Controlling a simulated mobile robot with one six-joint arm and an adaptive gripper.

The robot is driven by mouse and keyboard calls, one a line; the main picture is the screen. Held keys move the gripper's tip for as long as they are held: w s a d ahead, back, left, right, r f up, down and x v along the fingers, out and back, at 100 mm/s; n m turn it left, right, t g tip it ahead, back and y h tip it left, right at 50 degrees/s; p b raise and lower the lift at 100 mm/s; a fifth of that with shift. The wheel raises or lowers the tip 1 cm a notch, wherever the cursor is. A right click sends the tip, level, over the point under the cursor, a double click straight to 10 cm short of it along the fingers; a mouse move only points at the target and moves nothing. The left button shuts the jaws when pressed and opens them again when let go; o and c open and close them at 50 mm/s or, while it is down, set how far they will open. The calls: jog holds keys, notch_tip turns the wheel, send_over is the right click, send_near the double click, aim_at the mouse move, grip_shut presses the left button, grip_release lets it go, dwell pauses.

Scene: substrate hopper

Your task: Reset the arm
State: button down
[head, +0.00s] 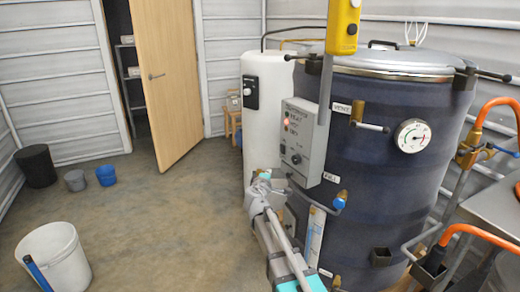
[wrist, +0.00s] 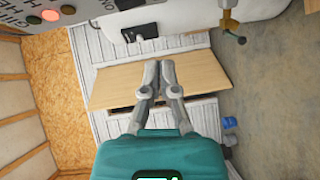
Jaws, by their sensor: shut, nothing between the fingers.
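My gripper (wrist: 158,68) shows in the wrist view with its two grey fingers together and nothing between them. In the head view my arm reaches up from the bottom centre, and its end is in front of the white cylinder and the dark tank, just below the grey control box (head: 302,142). The fingers cannot be made out clearly there. The control box has a lit red lamp and also shows at the top left of the wrist view (wrist: 90,12). The fingers point toward the wooden door (wrist: 200,80), with a visible gap to the box.
The dark blue tank (head: 375,160) with a gauge (head: 412,136) and the white cylinder (head: 268,105) stand close to my arm. A yellow device (head: 343,25) is above. A white bucket (head: 55,258) stands at left. Open floor lies between it and the door (head: 168,80).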

jog(key=s+d+f+m+g+h, duration=0.1)
jog(key=s+d+f+m+g, duration=0.85)
jog(key=s+d, duration=0.35)
jog(key=s+a+f+m+g+y+p, duration=0.1)
jog(key=s+a+f+m+g+y, duration=0.15)
jog(key=s, duration=0.75)
jog(key=s+a+f+m+g+y, duration=0.1)
jog(key=s+f+g+y, duration=0.3)
jog(key=s, duration=0.5)
notch_tip(320, 180, up, 20)
jog(key=p, duration=1.9)
jog(key=shift+p, duration=0.35)
jog(key=shift+s+d+f+h, duration=0.1)
jog(key=shift+h, duration=0.15)
